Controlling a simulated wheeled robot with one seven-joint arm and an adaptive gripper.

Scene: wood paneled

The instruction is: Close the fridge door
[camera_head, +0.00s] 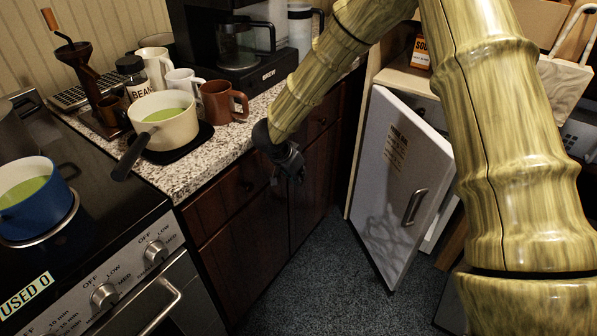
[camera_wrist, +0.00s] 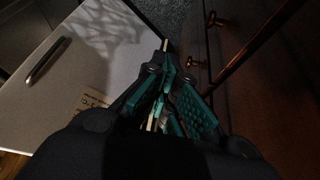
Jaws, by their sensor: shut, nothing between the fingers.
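The fridge door (camera_head: 400,190) is a pale grey panel with a metal handle (camera_head: 414,206) and a small printed label. It stands ajar, swung out over the carpet. In the wrist view the door (camera_wrist: 70,65) fills the left side, and its pale free-standing edge runs up to and behind my fingers. My gripper (camera_head: 292,172) is shut and empty, in front of the dark cabinets and left of the door in the head view. Its teal finger pads (camera_wrist: 168,95) show in the wrist view. I cannot tell whether they touch the door edge. My arm hides part of the fridge.
The dark wooden cabinets (camera_head: 235,235) stand close beside my gripper, with knobs (camera_wrist: 192,62) sticking out. The granite counter (camera_head: 190,175) holds a pot (camera_head: 165,128), mugs and a coffee maker (camera_head: 240,45). The stove (camera_head: 85,235) is at left. Carpet (camera_head: 310,285) is clear below.

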